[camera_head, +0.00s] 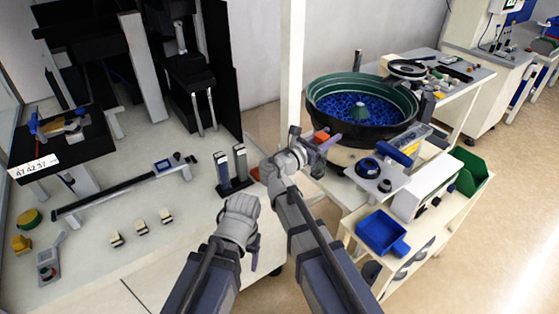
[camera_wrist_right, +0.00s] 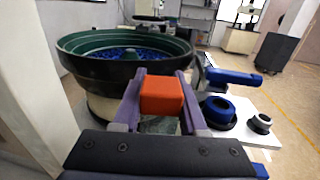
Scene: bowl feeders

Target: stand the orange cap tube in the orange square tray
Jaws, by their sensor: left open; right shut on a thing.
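The orange cap tube (camera_wrist_right: 162,97) is between the two purple fingers of my right gripper (camera_wrist_right: 161,76) in the right wrist view. Its orange cap faces the camera, and a dark greyish part shows below it. In the head view the orange cap (camera_head: 321,136) shows at my right gripper (camera_head: 326,142), in front of the bowl feeder. My left gripper (camera_head: 254,258) points down at the lower middle; its fingers are mostly hidden and nothing shows in it. A small orange-red patch (camera_head: 254,173) shows left of my right wrist; I cannot tell if it is the orange square tray.
A green bowl feeder (camera_head: 362,103) with blue parts stands beyond my right gripper. A blue bin (camera_head: 382,232) and a green bin (camera_head: 470,171) are at the right. Two upright dark-based posts (camera_head: 222,172) stand left of my right wrist. Several small blocks (camera_head: 141,228) lie on the left table.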

